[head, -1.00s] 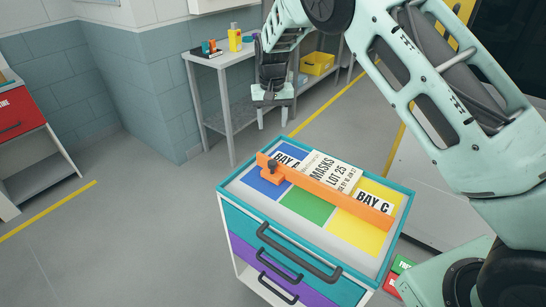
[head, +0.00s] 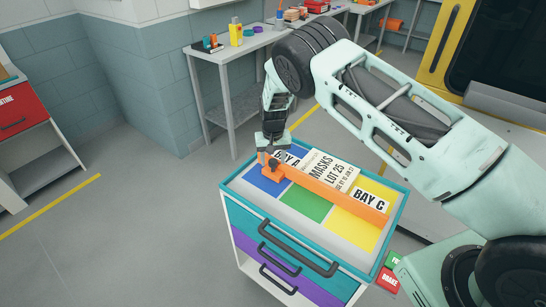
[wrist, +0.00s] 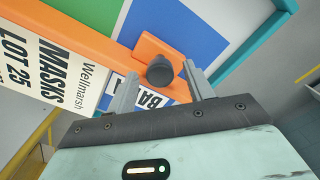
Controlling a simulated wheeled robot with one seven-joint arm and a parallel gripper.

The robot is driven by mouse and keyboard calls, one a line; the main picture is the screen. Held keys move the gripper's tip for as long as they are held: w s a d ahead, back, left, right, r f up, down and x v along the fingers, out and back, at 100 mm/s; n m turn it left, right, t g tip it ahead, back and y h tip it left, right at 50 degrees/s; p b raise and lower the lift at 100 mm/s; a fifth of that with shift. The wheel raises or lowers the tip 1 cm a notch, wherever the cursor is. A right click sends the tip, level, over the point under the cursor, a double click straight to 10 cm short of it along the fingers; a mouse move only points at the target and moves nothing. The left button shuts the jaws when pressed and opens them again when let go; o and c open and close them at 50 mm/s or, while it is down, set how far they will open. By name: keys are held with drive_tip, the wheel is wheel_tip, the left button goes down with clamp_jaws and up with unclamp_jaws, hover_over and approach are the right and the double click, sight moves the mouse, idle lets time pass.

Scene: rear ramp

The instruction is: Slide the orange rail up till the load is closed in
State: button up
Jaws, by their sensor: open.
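The orange rail (head: 330,193) lies across the top of the teal cart, with a dark knob (head: 273,165) on an orange plate near its left end. The load is a white box marked MASKS LOT 25 (head: 330,170), lying behind the rail and against it. My gripper (head: 273,150) is at the rail's left end, above the knob. In the wrist view my gripper (wrist: 160,84) is open, with the knob (wrist: 160,71) between its fingertips or just beyond them; I cannot tell if they touch it. The wrist view also shows the rail (wrist: 75,42) and part of the box (wrist: 48,68).
The cart top (head: 295,215) has blue, green and yellow bays inside a raised teal rim (head: 399,215). The bays in front of the rail are empty. Behind the cart stands a grey table (head: 230,52) with small items. Red and green boxes (head: 391,278) lie right of the cart.

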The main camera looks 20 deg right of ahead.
clamp_jaws()
drive_tip(key=s+a, duration=0.1)
drive_tip(key=a, duration=0.1)
drive_tip(key=s+a+b, duration=0.1)
drive_tip(key=a, duration=0.1)
drive_tip(key=s+a, duration=0.1)
drive_tip(key=s, duration=0.1)
drive_tip(key=shift+s+a, duration=0.1)
drive_tip(key=shift+a, duration=0.3)
unclamp_jaws()
drive_tip(key=shift+r+b, duration=0.1)
drive_tip(key=shift+b, duration=0.2)
wheel_tip(320, 180, up, 17)
drive_tip(key=b, duration=0.5)
drive_tip(key=shift+r, duration=0.1)
